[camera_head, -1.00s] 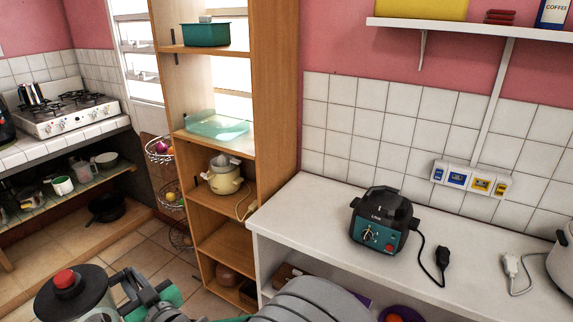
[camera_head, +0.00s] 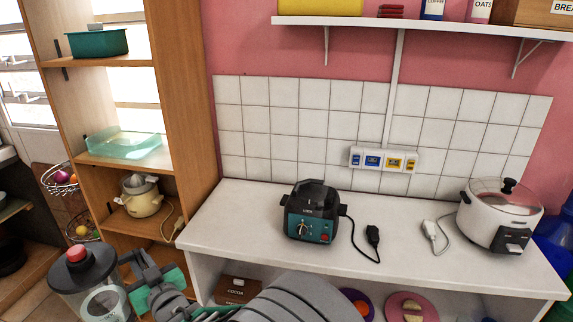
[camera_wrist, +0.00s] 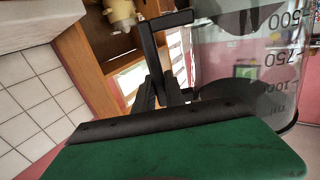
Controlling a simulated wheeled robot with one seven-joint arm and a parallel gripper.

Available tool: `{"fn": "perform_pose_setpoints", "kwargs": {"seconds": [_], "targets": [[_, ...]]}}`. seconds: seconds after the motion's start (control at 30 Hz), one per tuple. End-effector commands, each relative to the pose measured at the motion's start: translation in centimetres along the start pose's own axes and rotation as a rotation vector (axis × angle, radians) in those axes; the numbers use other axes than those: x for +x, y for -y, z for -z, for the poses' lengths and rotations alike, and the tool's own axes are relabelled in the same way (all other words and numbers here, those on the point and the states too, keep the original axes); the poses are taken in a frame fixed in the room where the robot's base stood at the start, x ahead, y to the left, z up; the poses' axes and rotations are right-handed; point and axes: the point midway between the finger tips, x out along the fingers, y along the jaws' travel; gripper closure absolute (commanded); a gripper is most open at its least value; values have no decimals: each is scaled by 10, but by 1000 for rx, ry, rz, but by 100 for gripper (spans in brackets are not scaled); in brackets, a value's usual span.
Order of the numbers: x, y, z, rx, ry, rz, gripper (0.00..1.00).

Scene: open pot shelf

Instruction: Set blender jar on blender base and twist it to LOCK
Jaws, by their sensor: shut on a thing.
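The blender jar (camera_head: 104,300) is clear with a dark lid and a red knob. It is upright at the lower left of the head view, and its bottom is cut off by the picture edge. My gripper (camera_head: 150,285) is shut on the jar's dark handle. In the wrist view the handle (camera_wrist: 152,60) and the jar's marked clear wall (camera_wrist: 245,60) show beside the green finger pad. The blender base (camera_head: 309,212), black and teal with a dial and a red button, stands on the white counter, to the right of and apart from the jar.
The white counter (camera_head: 240,215) is clear left of the base. A black plug and cord (camera_head: 373,236) lie right of it, then a white plug (camera_head: 430,232) and a rice cooker (camera_head: 500,215). A wooden shelf (camera_head: 190,100) stands at the left; a wall shelf (camera_head: 420,28) hangs above.

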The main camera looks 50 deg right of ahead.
Motion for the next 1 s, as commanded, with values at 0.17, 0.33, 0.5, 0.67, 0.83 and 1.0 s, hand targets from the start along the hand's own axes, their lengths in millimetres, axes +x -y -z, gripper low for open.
{"fn": "perform_pose_setpoints", "kwargs": {"seconds": [0.17, 0.33, 0.5, 0.67, 0.83, 1.0], "targets": [[19, -45, 14, 1, -8, -107, 100], [32, -92, 28, 1, -9, -221, 100], [39, -145, 46, 1, -11, -353, 100], [38, -206, 67, 1, -12, -508, 100], [24, -274, 92, 2, -15, -688, 100], [2, -328, 114, 2, -15, -849, 100]]}}
